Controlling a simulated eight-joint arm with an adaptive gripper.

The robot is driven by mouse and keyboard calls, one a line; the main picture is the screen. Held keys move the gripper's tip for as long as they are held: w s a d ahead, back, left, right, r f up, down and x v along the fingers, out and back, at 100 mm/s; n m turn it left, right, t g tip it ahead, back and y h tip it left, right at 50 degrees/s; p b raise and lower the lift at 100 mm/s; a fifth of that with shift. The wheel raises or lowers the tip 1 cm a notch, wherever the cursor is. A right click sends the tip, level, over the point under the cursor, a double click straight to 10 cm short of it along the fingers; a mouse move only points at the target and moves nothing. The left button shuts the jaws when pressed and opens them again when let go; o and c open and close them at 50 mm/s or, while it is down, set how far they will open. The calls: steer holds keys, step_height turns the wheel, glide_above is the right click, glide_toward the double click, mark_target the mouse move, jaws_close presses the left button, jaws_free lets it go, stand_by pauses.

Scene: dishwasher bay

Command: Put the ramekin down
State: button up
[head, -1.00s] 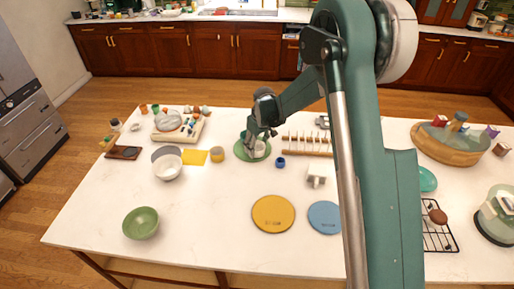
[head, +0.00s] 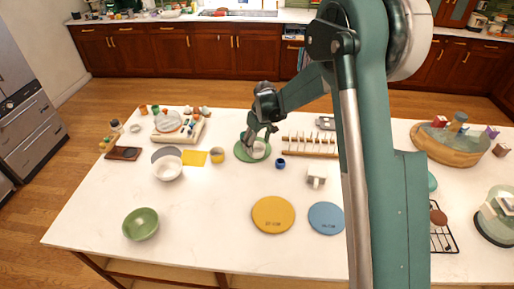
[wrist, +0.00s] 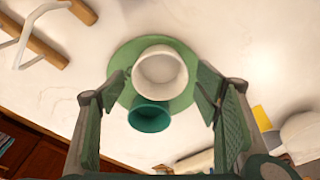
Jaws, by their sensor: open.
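A white round vessel, which I take as the ramekin (wrist: 160,68), stands on a round green mat (wrist: 121,50) in the wrist view. A teal cup (wrist: 149,117) stands close beside it, on the near side in that view. My gripper (wrist: 161,88) is open, with its pads spread to the left and right of the two vessels and apart from them. In the head view my gripper (head: 259,138) is over the green mat (head: 240,153), and the ramekin (head: 259,151) shows just under its fingers. The teal cup is hard to make out there.
A wooden rack (head: 311,147) and a small blue cup (head: 281,163) stand right of the mat. A yellow cup (head: 217,155) stands left. Yellow (head: 272,215) and blue (head: 326,218) round mats lie in front. The counter's front middle is largely clear.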

step_height(320, 180, up, 9)
steer(key=s+d, duration=0.1)
steer(key=shift+r, duration=0.15)
stand_by(0.8)
steer(key=s+d+r+m+t, duration=0.3)
steer(key=s+d+r+m, duration=0.2)
steer(key=s+d+r, duration=1.45)
steer(key=s+d+f+m+t, duration=0.1)
steer(key=s+d, duration=0.2)
steer(key=s, duration=0.5)
steer(key=s+d+f+m+t, duration=0.1)
steer(key=s+d, duration=0.2)
steer(key=s, duration=0.5)
steer(key=s+d+f+m+t+h, duration=0.1)
steer(key=s+d+m, duration=0.1)
steer(key=s, duration=0.6)
steer(key=shift+s+d+f, duration=0.25)
steer(key=shift+s+d, duration=0.05)
steer(key=shift+d, duration=0.5)
